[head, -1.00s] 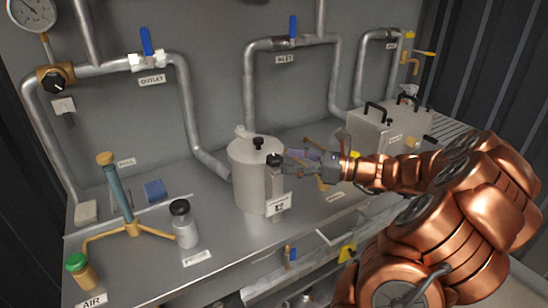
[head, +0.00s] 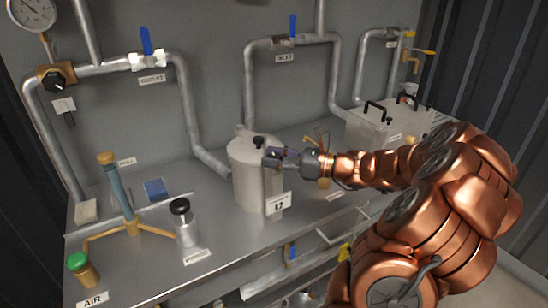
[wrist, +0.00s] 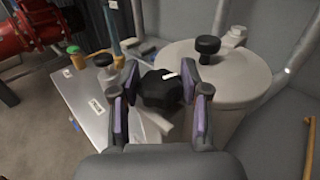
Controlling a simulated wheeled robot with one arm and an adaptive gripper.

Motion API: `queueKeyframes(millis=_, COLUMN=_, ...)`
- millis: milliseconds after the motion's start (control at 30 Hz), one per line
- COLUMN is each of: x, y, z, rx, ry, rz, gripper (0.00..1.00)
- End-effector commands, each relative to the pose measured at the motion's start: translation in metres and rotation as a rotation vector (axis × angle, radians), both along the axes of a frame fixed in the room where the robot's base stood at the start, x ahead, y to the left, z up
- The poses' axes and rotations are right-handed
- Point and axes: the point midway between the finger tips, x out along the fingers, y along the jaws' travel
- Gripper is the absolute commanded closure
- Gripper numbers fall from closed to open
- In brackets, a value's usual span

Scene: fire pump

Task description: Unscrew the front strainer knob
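The strainer (head: 249,183) is a pale grey can with a lid on the bench. A black knob (head: 258,141) stands at the middle of its lid; it also shows in the wrist view (wrist: 208,46). The front strainer knob (wrist: 160,88) is black and lobed with a white mark, at the can's near edge. Firm contact with the pads is not visible.
A grey bottle with a black cap (head: 184,225) and a blue-and-yellow pump handle (head: 120,195) stand left. A metal box with handles (head: 377,130) stands right. Pipes run along the back wall.

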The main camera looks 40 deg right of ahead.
Motion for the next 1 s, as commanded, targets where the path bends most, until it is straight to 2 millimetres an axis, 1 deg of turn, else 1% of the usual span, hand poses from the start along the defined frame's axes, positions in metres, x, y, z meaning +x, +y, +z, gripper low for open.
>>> queueKeyframes(millis=33, x=0.0000, y=0.0000, z=0.0000, rx=0.000, ry=0.000, rz=0.000, gripper=0.62)
queueKeyframes(millis=300, x=0.0000, y=0.0000, z=-0.0001, rx=0.000, ry=0.000, rz=0.000, gripper=0.91)
queueKeyframes(millis=567, x=0.0011, y=-0.0003, z=0.0028, rx=0.000, ry=0.000, rz=0.037, gripper=0.91)
queueKeyframes(millis=1000, x=0.0016, y=-0.0008, z=0.0036, rx=0.001, ry=-0.002, rz=0.221, gripper=0.91)
